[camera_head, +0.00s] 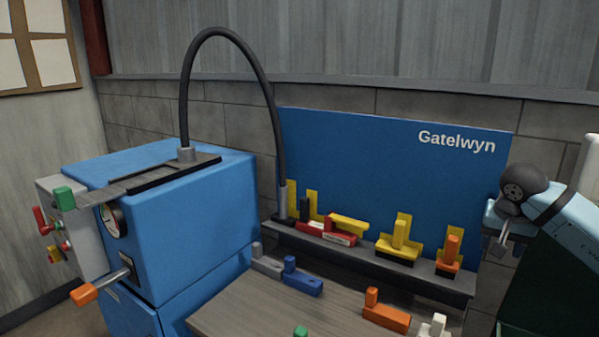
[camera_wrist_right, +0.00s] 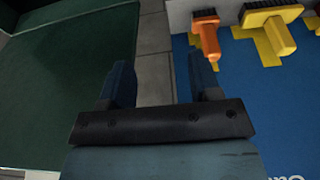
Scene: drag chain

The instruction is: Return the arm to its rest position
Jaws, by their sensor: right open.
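My right arm comes in from the right edge in the camera_head view. My right gripper (camera_head: 500,243) is beside the right end of the blue Gatelwyn board (camera_head: 380,160), partly hidden by its own wrist. In the right wrist view my right gripper (camera_wrist_right: 161,80) has its two dark fingers apart with nothing between them. Bare wall and floor show through the gap. An orange piece (camera_wrist_right: 208,40) and a yellow piece (camera_wrist_right: 270,35) are right of the fingers, apart from them. My left gripper is in neither view.
A blue machine (camera_head: 180,220) with a black arched cable (camera_head: 222,32) stands at the left. A grey shelf (camera_head: 350,262) holds several coloured pieces. More pieces lie on the wooden table (camera_head: 255,310). A dark green surface (camera_wrist_right: 65,85) lies left of the fingers.

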